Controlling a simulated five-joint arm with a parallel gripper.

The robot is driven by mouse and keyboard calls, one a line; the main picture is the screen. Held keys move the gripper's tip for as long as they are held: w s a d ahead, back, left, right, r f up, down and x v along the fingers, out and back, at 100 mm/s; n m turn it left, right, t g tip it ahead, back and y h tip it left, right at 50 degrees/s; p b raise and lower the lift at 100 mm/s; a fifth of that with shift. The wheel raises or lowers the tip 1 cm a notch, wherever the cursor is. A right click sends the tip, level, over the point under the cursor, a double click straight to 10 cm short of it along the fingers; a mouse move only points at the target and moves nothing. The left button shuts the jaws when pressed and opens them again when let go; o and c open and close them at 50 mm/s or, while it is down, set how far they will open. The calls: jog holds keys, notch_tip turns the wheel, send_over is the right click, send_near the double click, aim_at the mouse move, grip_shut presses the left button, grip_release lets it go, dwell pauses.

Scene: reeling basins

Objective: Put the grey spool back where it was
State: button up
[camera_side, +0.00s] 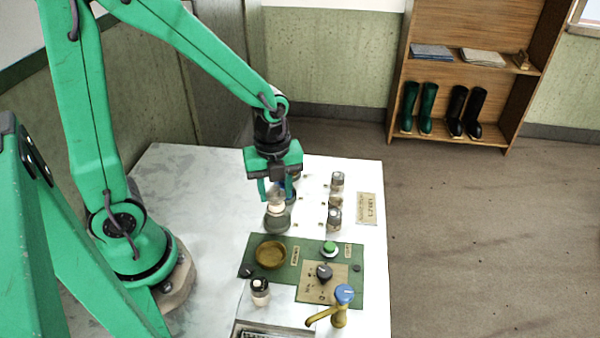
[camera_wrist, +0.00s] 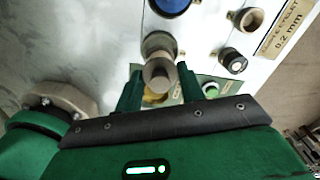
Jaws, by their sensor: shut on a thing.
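The grey spool (camera_side: 278,219), with a pale top and a darker grey-green lower part, is between the fingers of my gripper (camera_side: 276,193). It is upright or nearly so, just behind the green panel. In the wrist view my gripper (camera_wrist: 159,88) is shut on the spool (camera_wrist: 157,72), with a finger on either side of its pale end. I cannot tell whether its bottom touches the white table (camera_side: 210,200). A blue thing (camera_side: 290,190) is partly hidden behind my gripper; a blue disc (camera_wrist: 170,4) shows at the top of the wrist view.
Pale-and-dark spools (camera_side: 337,181) (camera_side: 334,218) stand to the right, beside a label plate (camera_side: 367,207). Another spool (camera_side: 260,291) stands at the front. The green panel (camera_side: 300,250) carries a brass dish (camera_side: 270,254), green button (camera_side: 329,248) and dial (camera_side: 324,272). A blue-topped brass tap (camera_side: 341,303) stands front right. The table's left is clear.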

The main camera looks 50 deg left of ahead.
aim_at(275, 195)
jog(key=shift+f, duration=1.9)
jog(key=shift+f, duration=0.15)
jog(key=o, duration=1)
jog(key=shift+o, duration=0.2)
jog(key=shift+r, duration=0.2)
jog(key=shift+r, duration=6)
